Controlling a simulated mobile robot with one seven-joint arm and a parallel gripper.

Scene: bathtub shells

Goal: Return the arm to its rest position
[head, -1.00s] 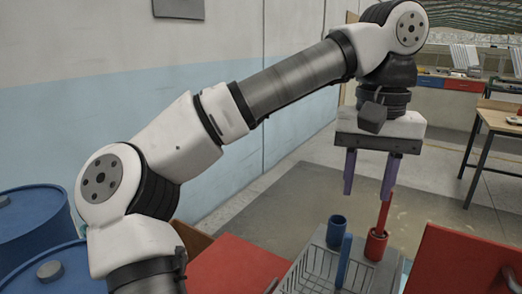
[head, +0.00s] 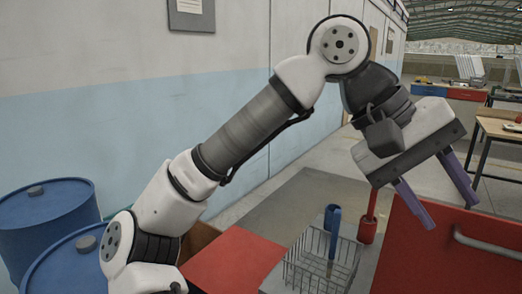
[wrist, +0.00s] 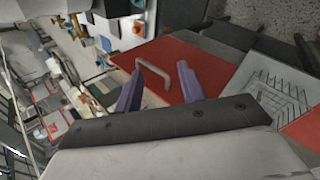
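My gripper (head: 447,203) is raised and tilted in the head view, with its two purple fingers spread apart and nothing between them. It is in the air in front of the red panel with a metal handle (head: 487,243). In the wrist view the open fingers (wrist: 157,85) also show empty, with the red surface and its handle beyond them. My arm is bent, with its elbow high.
A wire rack (head: 308,268) stands below, with a blue cup and bar (head: 332,222) and a red holder (head: 368,229) with a red rod. A red surface (head: 232,262) lies left of the rack. Blue barrels (head: 45,222) stand at far left.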

